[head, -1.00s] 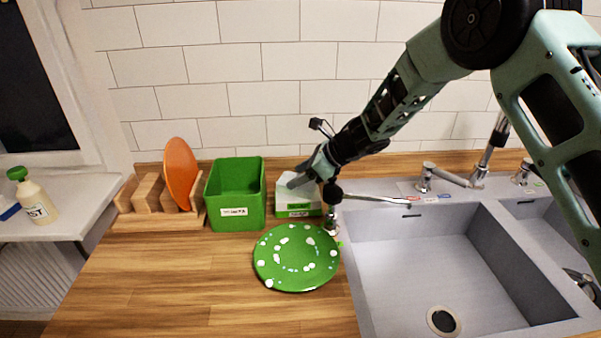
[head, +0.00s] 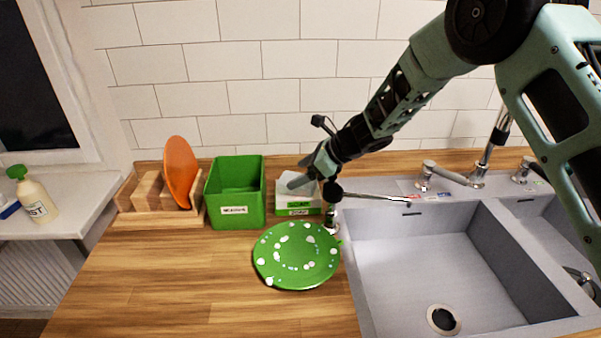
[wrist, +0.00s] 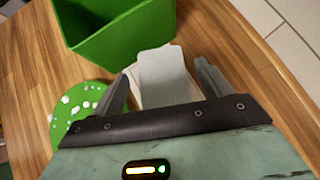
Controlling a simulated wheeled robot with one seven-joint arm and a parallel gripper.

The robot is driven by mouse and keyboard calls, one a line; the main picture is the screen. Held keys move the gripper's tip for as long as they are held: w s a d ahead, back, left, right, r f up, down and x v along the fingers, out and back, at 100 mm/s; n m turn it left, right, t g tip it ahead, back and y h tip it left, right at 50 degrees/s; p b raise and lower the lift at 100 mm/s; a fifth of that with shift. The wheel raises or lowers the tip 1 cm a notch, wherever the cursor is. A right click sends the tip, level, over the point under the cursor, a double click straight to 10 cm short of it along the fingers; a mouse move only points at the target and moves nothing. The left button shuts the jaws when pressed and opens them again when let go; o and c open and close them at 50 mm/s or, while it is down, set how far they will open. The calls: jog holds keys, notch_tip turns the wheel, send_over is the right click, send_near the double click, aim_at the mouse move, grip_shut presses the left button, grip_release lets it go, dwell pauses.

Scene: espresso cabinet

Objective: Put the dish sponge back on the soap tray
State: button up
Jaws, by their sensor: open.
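The soap tray (head: 299,209) is a white holder with a green label reading SOAP, on the counter against the tiled wall. A pale grey-white slab (wrist: 163,75), which looks like the dish sponge, stands in the wrist view between my fingers, over the pale tray (wrist: 186,92). My gripper (head: 308,186) is open and low over the tray; its fingers (wrist: 164,68) show on both sides of the slab, with gaps. The slab's lower end is hidden by my gripper, so I cannot tell how it rests. In the head view my gripper partly covers the tray.
A green bin (head: 236,195) stands close left of the tray. A green white-spotted plate (head: 297,256) lies in front. A wooden rack (head: 150,205) with an orange plate (head: 180,170) is further left. The sink (head: 430,270) and tap (head: 450,176) are right. The counter's front left is clear.

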jog(key=b+v, duration=0.2)
jog(key=v, duration=0.9)
notch_tip(320, 180, up, 4)
jog(key=s+a+m+t+h, duration=0.1)
jog(key=a+m+t, duration=0.2)
jog(key=m, duration=0.7)
jog(key=s+d+f+m+g+h, duration=0.2)
jog(key=s+m+g+h, duration=0.1)
jog(key=s+m, duration=1.3)
jog(key=s+d+f+m+g+h, duration=0.1)
jog(key=s+d+m+g+h, duration=0.1)
jog(key=s+m, duration=1.4)
jog(key=s+g+h, duration=0.1)
jog(key=s+h, duration=0.1)
jog(key=s, duration=0.3)
jog(key=shift+d+f+g, duration=0.2)
jog(key=shift+f+g, duration=0.2)
